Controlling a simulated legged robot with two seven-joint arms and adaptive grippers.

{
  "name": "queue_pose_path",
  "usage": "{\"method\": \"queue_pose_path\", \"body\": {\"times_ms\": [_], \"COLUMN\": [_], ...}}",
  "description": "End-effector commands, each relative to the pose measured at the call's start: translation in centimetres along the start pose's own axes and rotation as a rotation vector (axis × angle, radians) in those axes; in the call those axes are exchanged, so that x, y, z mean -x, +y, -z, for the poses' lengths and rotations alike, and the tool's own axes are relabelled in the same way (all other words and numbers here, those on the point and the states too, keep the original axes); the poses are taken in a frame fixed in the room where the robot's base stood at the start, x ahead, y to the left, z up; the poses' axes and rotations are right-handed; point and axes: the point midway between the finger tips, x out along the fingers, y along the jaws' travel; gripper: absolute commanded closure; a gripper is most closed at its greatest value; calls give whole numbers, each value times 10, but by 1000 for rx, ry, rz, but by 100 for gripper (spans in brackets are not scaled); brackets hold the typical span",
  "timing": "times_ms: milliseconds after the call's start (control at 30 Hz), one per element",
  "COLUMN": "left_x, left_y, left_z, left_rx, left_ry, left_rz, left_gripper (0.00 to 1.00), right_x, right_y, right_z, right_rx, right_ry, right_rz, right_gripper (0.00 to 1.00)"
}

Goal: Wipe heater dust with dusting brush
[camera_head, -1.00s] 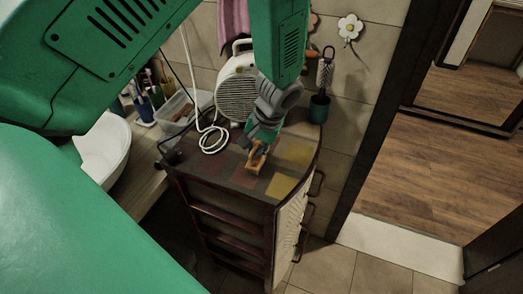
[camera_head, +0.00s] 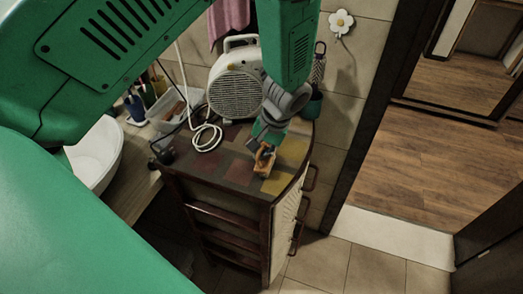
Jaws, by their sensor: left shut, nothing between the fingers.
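The white heater (camera_head: 237,95), with a round grille and a top handle, stands upright at the back of the cabinet top. Dust on it cannot be made out. My left gripper (camera_head: 264,161) hangs over the right part of the cabinet top, in front of and right of the heater, apart from it. Its tan fingertips point down and are shut on nothing. A long bristly brush (camera_head: 319,62), possibly the dusting brush, is at the wall right of my left arm. Its lower end is near a dark green cup (camera_head: 314,104). My right gripper is not in view.
The cabinet (camera_head: 237,172) has a patchwork top with a white cable (camera_head: 206,137) left of the gripper. A clear bin (camera_head: 172,112) and a white basin (camera_head: 97,155) stand left. A pink towel (camera_head: 229,22) hangs behind. Free floor lies right.

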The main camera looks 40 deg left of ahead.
Motion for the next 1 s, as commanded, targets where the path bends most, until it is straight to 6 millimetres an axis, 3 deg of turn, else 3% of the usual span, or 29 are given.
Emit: {"method": "queue_pose_path", "body": {"times_ms": [367, 600, 1000], "left_x": [36, 57, 58], "left_y": [-7, -10, -19], "left_z": [-3, -3, -1], "left_rx": [2, 2, 3], "left_ry": [3, 5, 1], "left_rz": [4, 8, 1], "left_gripper": [100, 100, 100], "right_x": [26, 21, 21], "right_y": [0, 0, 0], "right_z": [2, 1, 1], "right_rx": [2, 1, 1], "right_ry": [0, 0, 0], "right_rz": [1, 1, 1], "right_gripper": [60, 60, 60]}}
